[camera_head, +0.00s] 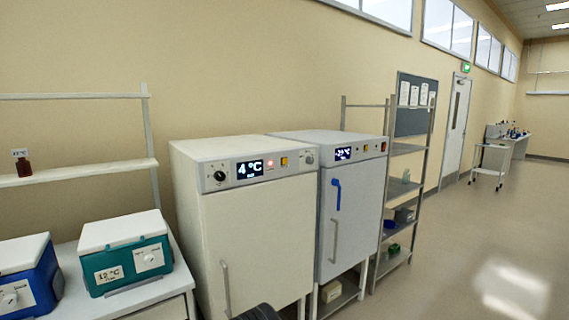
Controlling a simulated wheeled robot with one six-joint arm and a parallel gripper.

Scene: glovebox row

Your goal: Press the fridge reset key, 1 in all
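A cream fridge (258,240) stands in the middle, its door shut. Its top panel carries a black dial (219,176), a display (249,169) reading 4 °C, a lit red lamp (270,163), a small yellow key (284,161) and a pale round knob (309,157). Any label on the yellow key is too small to read. To its right stands a grey cabinet (365,190) with a display (343,153) showing a below-zero temperature, small yellow keys (365,148) and a red switch (383,146).
A bench (165,300) with a teal cool box (125,262) and a blue cool box (25,285) stands left of the fridge. A blue lever (337,194) juts from the grey cabinet's door. A metal rack (407,150) stands beyond. The floor (460,250) at right is clear.

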